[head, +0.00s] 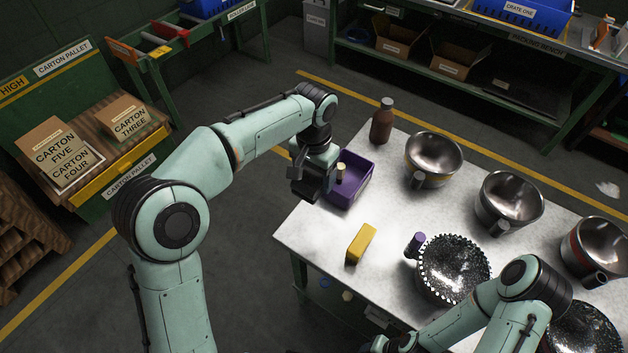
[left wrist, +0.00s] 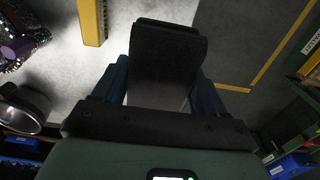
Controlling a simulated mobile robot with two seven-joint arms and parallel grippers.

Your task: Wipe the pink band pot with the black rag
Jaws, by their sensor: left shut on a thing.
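My left gripper (head: 308,192) is shut on the black rag (left wrist: 168,55), which shows as a dark, flat-ended piece between the fingers in the left wrist view. The gripper is at the left side of the purple bin, above the table's left edge. I cannot pick out a pink band for sure. A steel pot with a reddish band (head: 570,250) stands at the right of the table. A yellow-banded pot (head: 432,178) and another steel pot (head: 508,198) stand farther back. My right arm comes in at the lower right; its gripper is out of view.
The purple bin (head: 363,185) has a cream-topped item in it. A brown bottle (head: 381,125) stands behind it. A yellow block (head: 361,243) lies near the front. The tabletop (head: 320,235) left of the block is clear.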

